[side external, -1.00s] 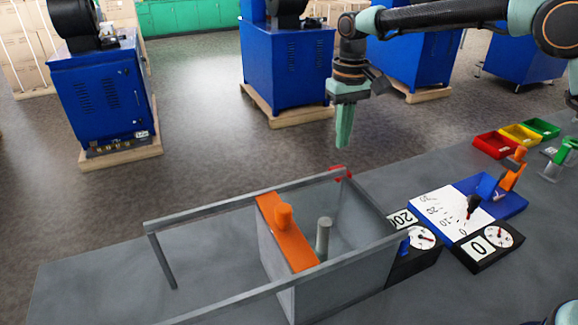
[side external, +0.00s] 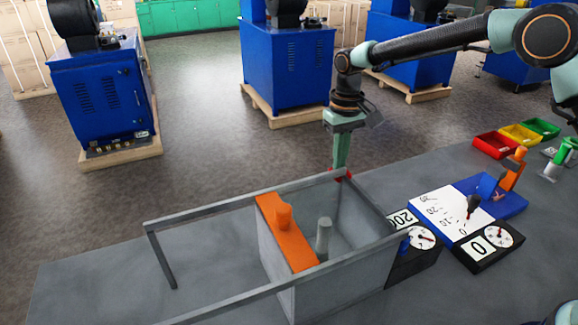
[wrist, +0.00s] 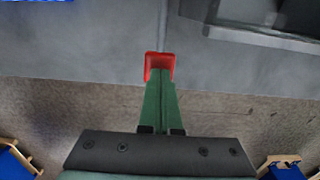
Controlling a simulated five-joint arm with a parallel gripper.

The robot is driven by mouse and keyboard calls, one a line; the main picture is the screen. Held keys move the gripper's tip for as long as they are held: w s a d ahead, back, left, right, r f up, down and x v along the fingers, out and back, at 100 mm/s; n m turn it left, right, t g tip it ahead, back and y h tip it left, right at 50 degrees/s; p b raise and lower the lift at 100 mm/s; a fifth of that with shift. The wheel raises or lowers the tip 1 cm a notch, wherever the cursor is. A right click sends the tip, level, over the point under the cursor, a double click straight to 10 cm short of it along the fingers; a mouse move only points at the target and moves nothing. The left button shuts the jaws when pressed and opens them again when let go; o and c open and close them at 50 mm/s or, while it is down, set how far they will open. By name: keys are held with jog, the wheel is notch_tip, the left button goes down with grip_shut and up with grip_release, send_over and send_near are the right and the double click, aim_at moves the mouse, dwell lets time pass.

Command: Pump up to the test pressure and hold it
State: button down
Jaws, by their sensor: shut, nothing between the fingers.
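A grey open-topped tank (side external: 350,270) stands on the bench with long grey rails along its top. A red piece (side external: 335,174) sits at the far end of the far rail; it also shows in the wrist view (wrist: 149,66). My gripper (side external: 341,164) is shut and empty, pointing down, its tips at the red piece. In the wrist view the closed green fingers (wrist: 160,76) reach into the red piece's outline; I cannot tell whether they touch it.
An orange block (side external: 290,238) with a knob sits across the tank, near a grey post (side external: 323,239). A white scale board (side external: 443,213) with a black pointer is at right. Red, yellow and green bins stand behind it.

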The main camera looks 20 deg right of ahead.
jog(key=shift+w+f, duration=0.25)
jog(key=shift+f, duration=0.6)
jog(key=shift+w+f, duration=0.3)
jog(key=shift+f, duration=0.5)
jog(key=shift+w+f, duration=0.25)
jog(key=shift+f, duration=1.8)
jog(key=shift+s+f, duration=0.1)
jog(key=shift+f, duration=0.05)
jog(key=r, duration=1.1)
jog(key=shift+w+r, duration=0.25)
jog(key=shift+r, duration=0.7)
